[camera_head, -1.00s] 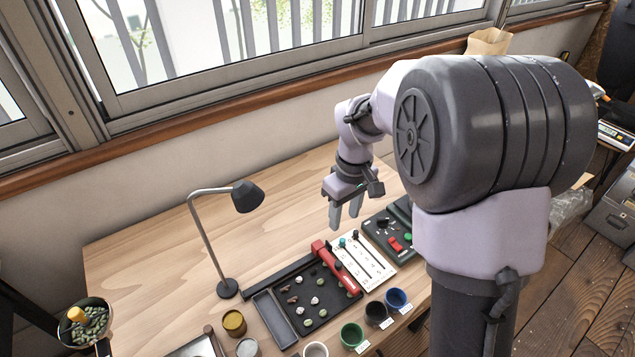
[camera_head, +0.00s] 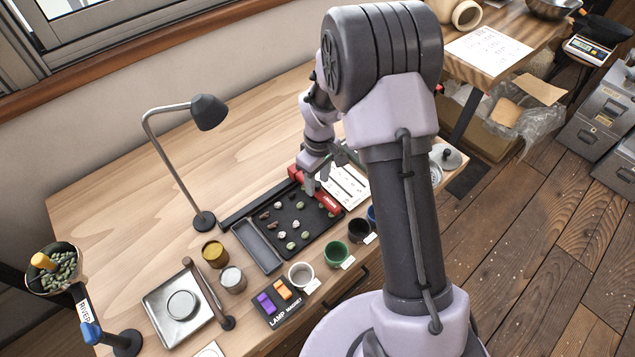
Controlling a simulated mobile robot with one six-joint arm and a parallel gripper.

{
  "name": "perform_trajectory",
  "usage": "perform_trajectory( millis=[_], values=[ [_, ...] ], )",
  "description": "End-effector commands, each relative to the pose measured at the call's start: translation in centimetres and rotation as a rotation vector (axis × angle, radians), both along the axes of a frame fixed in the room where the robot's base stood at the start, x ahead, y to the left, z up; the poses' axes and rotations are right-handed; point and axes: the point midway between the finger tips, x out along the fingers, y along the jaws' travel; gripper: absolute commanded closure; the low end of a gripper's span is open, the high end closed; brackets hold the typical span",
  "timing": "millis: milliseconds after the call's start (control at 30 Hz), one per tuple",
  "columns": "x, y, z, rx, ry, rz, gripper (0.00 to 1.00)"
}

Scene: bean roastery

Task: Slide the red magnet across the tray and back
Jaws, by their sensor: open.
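The black tray (camera_head: 312,234) lies on the wooden table with several small stones and beans on it, some pale, green or brown. The red magnet (camera_head: 328,203) is a long red bar along the tray's right side. My gripper (camera_head: 310,189) is open, with its fingers pointing down at the upper part of the red bar. The fingers hide part of the bar, and I cannot tell whether they touch it or straddle it.
A desk lamp (camera_head: 208,112) stands left of the tray. Green (camera_head: 335,252) and white (camera_head: 301,275) cups line the front edge. A lamp and magnet switch box (camera_head: 277,301) sits near them. A white card (camera_head: 348,185) lies right of the tray. The table behind is clear.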

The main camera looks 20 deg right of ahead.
Motion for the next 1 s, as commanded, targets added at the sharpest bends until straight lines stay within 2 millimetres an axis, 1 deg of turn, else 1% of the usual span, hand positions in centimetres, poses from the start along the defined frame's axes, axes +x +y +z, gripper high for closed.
perform_trajectory(
  millis=[167,200,267,400,433,1000],
  values=[
    [0.0,0.01,0.04,0.0,0.0,0.0,0.57],
    [0.0,0.01,0.04,0.0,0.0,0.0,0.59],
    [0.0,0.01,0.05,0.0,0.0,0.0,0.71],
    [0.0,0.01,0.05,0.0,0.0,0.0,0.98],
    [0.0,0.01,0.05,0.0,0.0,0.0,1.0],
    [-0.01,0.0,0.06,0.0,0.0,0.0,1.0]
  ],
)
